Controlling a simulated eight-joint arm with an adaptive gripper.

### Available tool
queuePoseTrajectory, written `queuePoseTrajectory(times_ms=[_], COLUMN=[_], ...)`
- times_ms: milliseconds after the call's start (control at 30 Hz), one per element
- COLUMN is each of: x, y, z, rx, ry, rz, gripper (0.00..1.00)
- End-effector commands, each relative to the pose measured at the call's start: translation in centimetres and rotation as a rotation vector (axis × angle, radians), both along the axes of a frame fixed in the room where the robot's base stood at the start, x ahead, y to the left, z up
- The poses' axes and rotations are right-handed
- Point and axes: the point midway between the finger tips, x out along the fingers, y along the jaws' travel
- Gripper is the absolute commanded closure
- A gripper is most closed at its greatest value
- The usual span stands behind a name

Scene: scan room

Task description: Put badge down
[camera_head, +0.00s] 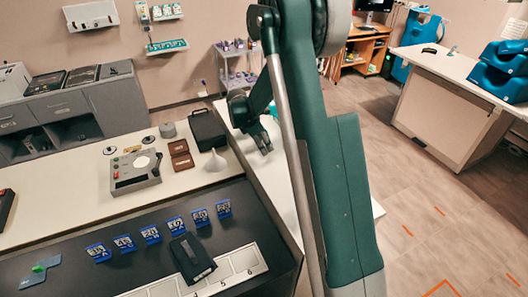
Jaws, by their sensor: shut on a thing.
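My gripper (264,146) is small in view, beyond the black counter and left of my green arm. It hangs over the pale work surface, near a white cone. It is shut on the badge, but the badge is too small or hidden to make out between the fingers. Several blue numbered cards (150,234) stand in a row on the black counter top (75,284). I cannot tell whether these are badges.
A black handheld device (192,258) lies across a white numbered strip (238,267). My arm hides the middle. Floor at right is open.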

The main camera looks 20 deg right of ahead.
Motion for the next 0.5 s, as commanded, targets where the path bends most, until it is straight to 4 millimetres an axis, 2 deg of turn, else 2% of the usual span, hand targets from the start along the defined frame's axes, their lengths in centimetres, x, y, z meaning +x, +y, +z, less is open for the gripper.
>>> queuePoseTrajectory(times_ms=[300, 500], x=[0.0, 0.0], y=[0.0, 0.0], z=[-3.0, -3.4], rx=[0.000, 0.000], ry=[0.000, 0.000], rz=[0.000, 0.000], gripper=[0.82, 0.82])
